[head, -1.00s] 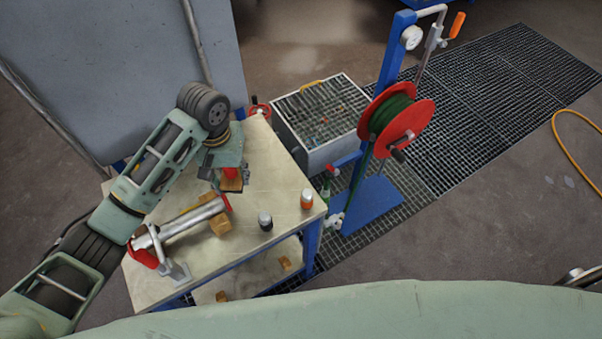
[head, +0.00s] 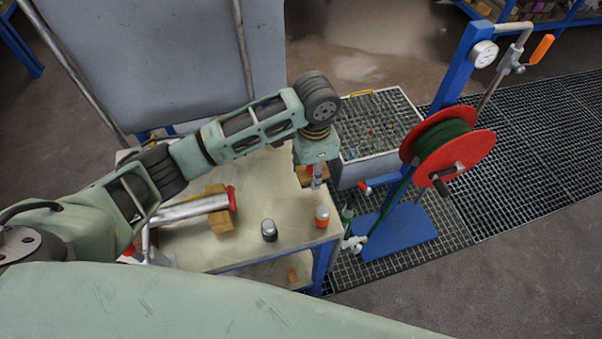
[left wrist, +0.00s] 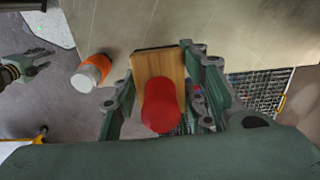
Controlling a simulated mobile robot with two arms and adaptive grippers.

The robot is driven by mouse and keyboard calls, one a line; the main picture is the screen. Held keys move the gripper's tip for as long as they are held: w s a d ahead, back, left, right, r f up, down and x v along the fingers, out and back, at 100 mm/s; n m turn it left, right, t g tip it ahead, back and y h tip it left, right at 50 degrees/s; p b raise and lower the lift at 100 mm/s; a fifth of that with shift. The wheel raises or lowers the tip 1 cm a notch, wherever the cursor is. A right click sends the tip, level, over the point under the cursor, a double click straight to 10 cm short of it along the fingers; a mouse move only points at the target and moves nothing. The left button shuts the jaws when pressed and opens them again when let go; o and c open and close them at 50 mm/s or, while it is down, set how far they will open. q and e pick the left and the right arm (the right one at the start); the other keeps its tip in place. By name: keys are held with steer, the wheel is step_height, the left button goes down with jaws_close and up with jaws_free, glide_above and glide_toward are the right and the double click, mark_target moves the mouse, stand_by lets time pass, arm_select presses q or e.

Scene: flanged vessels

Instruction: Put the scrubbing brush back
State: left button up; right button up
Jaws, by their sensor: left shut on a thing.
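The scrubbing brush (left wrist: 158,66), a wooden block with a red round handle (left wrist: 161,106), is between the fingers of my left gripper (left wrist: 160,98) in the left wrist view. In the head view my left gripper (head: 316,178) is shut on it at the right end of the workbench (head: 255,190), beyond the orange-banded can (head: 321,216). Only a brown edge of the brush (head: 303,177) shows there.
A dark can (head: 269,230) and a metal cylinder on wooden blocks (head: 190,209) stand on the bench. Right of the bench are a grated basin (head: 385,120) and a red hose reel (head: 450,146) on a blue stand. Grating (head: 530,150) covers the floor there.

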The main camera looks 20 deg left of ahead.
mark_target(299, 168)
arm_select(q)
steer(key=a, duration=0.1)
steer(key=w+a+f, duration=0.1)
steer(key=a+f, duration=0.1)
steer(key=shift+w+a+f, duration=0.15)
steer(key=shift+w+a, duration=0.05)
steer(key=shift+w, duration=0.2)
steer(key=shift+a+f, duration=0.15)
steer(key=shift+f, duration=0.05)
step_height(299, 168, down, 3)
steer(key=shift+f+p, duration=0.15)
steer(key=shift+p, duration=0.5)
steer(key=shift+f, duration=0.25)
arm_select(e)
steer(key=shift+w+d+r, duration=0.2)
steer(key=shift+d+r, duration=0.45)
steer(key=shift+r, duration=0.15)
arm_select(q)
steer(key=shift+f, duration=0.15)
steer(key=o, duration=1.1)
arm_select(e)
steer(key=shift+a, duration=0.3)
